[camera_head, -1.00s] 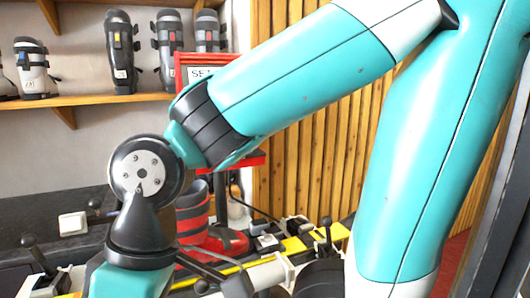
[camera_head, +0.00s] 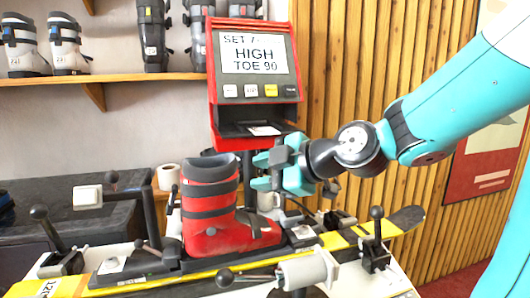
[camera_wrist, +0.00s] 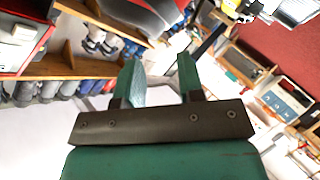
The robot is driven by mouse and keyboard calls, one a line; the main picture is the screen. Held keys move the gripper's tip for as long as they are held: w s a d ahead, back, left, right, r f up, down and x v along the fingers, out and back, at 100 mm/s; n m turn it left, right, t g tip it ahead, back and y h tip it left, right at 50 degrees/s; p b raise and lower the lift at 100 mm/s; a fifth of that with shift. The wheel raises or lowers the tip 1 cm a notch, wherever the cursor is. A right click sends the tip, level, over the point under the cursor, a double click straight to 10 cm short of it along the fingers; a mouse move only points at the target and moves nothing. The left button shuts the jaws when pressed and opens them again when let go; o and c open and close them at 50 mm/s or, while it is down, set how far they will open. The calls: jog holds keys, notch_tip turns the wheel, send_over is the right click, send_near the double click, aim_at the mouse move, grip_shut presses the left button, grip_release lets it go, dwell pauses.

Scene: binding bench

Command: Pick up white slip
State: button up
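A small white slip (camera_head: 264,130) lies in the dark tray opening at the bottom of the red display unit (camera_head: 213,75). The unit's screen reads "SET 7-", "HIGH", "TOE 90". My gripper (camera_head: 266,160) is just below and in front of that opening, apart from the slip as far as I can tell. In the wrist view its two teal fingers (camera_wrist: 161,78) stand wide apart with nothing between them. I cannot make out the slip in the wrist view.
A red ski boot (camera_head: 210,210) stands on a yellow ski (camera_head: 180,284) clamped along the bench, left of my gripper. Black lever clamps (camera_head: 376,240) stick up around it. A mug (camera_head: 265,195) sits behind the boot. A shelf (camera_head: 150,79) of boots is on the wall.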

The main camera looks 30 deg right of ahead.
jog(key=w+d+r+n+t+h+b, duration=0.1)
jog(key=d+r+n+t+h+b, duration=0.15)
jog(key=d+t+h, duration=0.75)
jog(key=g+y+p, duration=0.4)
jog(key=p, duration=0.3)
send_near(274, 134)
jog(key=w, duration=0.4)
jog(key=shift+w+r+p, duration=0.25)
jog(key=shift+w+p, duration=0.35)
jog(key=shift+p, duration=0.25)
jog(key=w+p, duration=0.3)
jog(key=shift+r, duration=0.15)
jog(key=shift+w+f, duration=0.25)
jog(key=shift+w, duration=0.3)
grip_shut()
